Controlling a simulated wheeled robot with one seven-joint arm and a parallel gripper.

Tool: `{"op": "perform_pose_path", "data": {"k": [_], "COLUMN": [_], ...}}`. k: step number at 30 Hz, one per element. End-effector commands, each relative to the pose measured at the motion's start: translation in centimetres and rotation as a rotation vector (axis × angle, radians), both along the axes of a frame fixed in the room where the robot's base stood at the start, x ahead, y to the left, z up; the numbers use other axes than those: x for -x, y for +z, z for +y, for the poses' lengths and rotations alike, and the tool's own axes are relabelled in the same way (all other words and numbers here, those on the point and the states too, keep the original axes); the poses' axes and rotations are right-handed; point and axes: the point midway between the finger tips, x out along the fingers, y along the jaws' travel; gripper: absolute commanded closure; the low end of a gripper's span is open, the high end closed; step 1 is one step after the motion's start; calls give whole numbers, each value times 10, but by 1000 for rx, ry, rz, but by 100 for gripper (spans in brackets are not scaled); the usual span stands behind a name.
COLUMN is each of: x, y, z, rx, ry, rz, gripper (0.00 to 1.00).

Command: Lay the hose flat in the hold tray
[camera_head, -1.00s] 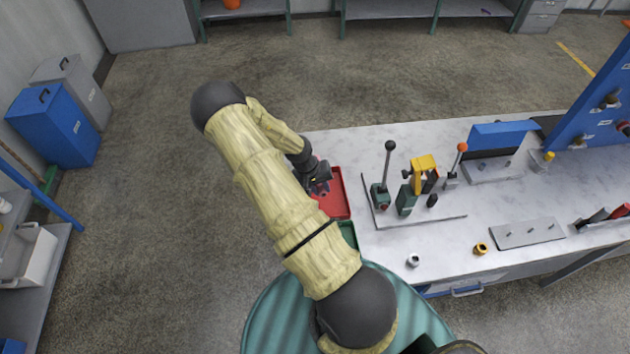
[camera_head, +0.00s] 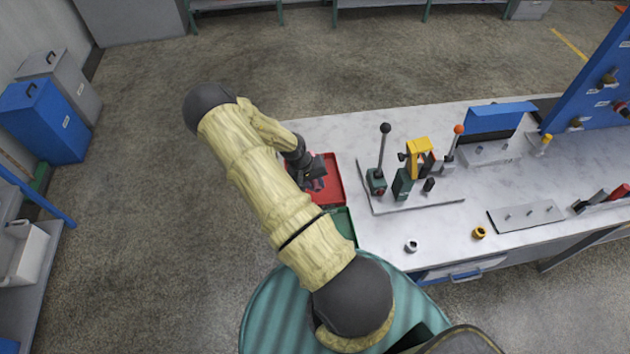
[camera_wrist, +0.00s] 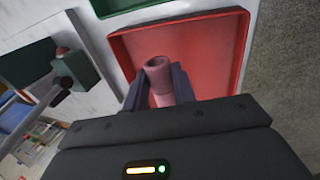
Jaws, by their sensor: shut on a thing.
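My gripper (camera_wrist: 157,90) is shut on a pinkish-red hose (camera_wrist: 158,68), which shows between the two fingers in the wrist view with its open end pointing away from my wrist. Behind it in the wrist view is a red tray (camera_wrist: 205,45) with a raised rim. In the head view my gripper (camera_head: 317,182) is over the red tray (camera_head: 333,181) at the left end of the workbench. Whether the hose touches the tray floor I cannot tell. No label on the tray is readable, and much of the hose is hidden by my gripper.
A green tray (camera_head: 342,224) adjoins the red one on the near side. To the right stand a lever fixture (camera_head: 377,180) and a yellow clamp (camera_head: 418,150) on a plate. Two small rings, silver (camera_head: 411,246) and brass (camera_head: 479,232), lie near the bench's front edge.

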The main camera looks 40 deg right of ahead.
Motion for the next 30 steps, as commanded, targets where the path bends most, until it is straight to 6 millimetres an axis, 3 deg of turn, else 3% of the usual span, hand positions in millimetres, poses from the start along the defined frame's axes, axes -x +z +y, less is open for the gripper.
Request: {"op": "perform_pose_path", "data": {"k": [15, 28, 29, 30], "x": [0, 0, 0, 0], "y": [-51, -56, -56, -56], "z": [0, 0, 0, 0], "rx": [0, 0, 0, 0], "ry": [0, -1, -1, -1], "rz": [0, 0, 0, 0], "gripper": [100, 100, 72, 64]}}
